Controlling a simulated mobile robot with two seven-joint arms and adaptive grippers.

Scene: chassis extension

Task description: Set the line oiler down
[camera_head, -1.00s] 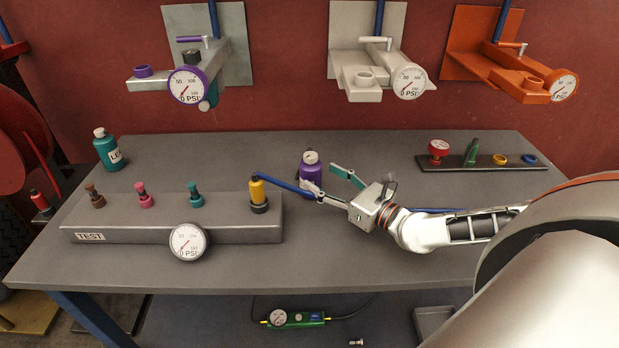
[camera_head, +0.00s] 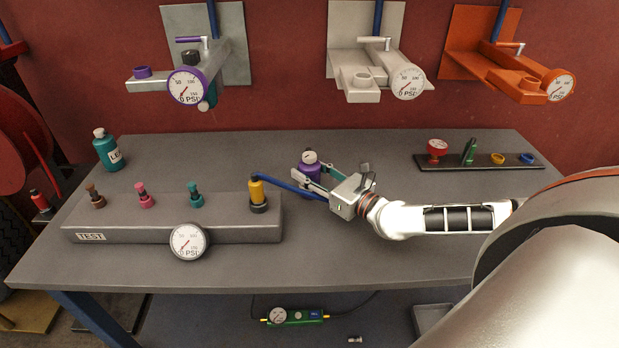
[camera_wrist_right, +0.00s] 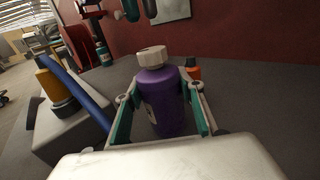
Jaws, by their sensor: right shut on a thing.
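The purple bottle with a pale cap (camera_head: 306,171), which I take for the line oiler, is upright at the middle of the bench, behind the blue hose. It also shows large in the right wrist view (camera_wrist_right: 168,103). My right gripper (camera_head: 311,179) reaches in from the right and is shut on the bottle, with one green-padded finger on each side. The bottle's base is hidden, so I cannot tell whether it touches the bench top. My left gripper is not in view.
A grey test block (camera_head: 165,222) with several coloured fittings and a gauge stands left of the bottle. A blue hose (camera_head: 290,187) runs from its yellow fitting. An orange item (camera_wrist_right: 193,69) stands behind the bottle. A dark strip (camera_head: 480,161) lies back right.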

